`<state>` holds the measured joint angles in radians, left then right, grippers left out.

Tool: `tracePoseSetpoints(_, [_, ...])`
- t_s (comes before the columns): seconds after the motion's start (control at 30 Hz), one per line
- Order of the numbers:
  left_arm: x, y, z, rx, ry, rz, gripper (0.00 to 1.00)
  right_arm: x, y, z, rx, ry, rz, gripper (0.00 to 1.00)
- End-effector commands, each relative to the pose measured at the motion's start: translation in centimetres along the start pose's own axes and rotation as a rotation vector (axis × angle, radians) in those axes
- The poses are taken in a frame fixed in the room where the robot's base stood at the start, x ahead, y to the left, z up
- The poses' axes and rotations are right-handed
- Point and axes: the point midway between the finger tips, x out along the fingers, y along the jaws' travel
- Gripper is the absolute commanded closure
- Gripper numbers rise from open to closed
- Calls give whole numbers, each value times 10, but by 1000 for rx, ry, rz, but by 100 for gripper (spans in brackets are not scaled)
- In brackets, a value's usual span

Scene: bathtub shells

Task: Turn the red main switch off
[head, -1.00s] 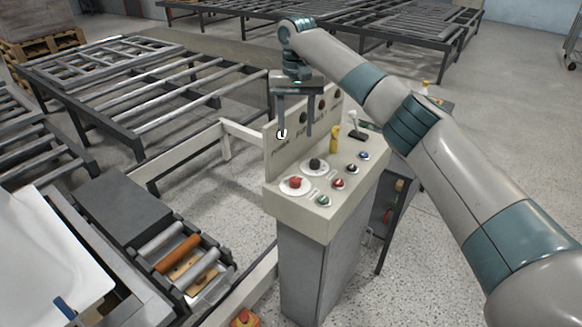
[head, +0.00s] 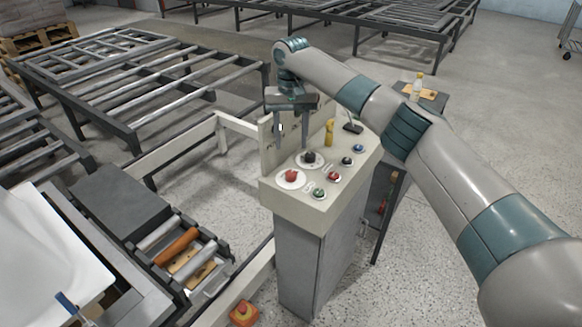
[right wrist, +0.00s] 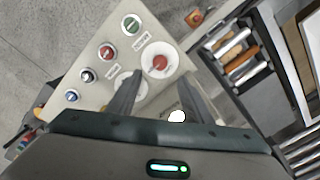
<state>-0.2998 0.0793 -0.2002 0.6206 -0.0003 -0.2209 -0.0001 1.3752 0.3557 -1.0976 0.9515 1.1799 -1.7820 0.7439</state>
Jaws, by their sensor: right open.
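The red main switch (head: 291,175) is a red knob on a white round plate at the front left of the sloped control panel (head: 285,196). It also shows in the right wrist view (right wrist: 160,62), ahead of the fingertips. My right gripper (head: 292,148) is open and empty, with its fingers pointing down above the back left of the panel, behind the red switch and apart from it. A black knob (head: 309,157) on a second white plate sits behind the red one; in the right wrist view a finger partly hides that plate. My left gripper is not in view.
Green (head: 319,193), red (head: 334,176) and other small buttons line the panel's right side. A yellow object (head: 329,132) stands at its back. An orange box with a red button (head: 243,313) is low at the front. Rollers (head: 176,247) and a white shell (head: 40,250) are at left.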

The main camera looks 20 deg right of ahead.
Motion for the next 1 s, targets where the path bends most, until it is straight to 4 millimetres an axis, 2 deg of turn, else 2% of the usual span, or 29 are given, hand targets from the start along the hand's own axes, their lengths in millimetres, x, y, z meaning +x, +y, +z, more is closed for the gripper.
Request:
tracePoseSetpoints(0.5, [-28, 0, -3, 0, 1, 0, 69, 89, 1, 1, 1, -2, 2, 54])
tracePoseSetpoints(0.7, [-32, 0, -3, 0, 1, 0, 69, 109, 0, 0, 0, -1, 0, 54])
tracePoseSetpoints(1.0, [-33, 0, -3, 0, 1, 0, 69, 116, 0, 0, 1, 0, 0, 54])
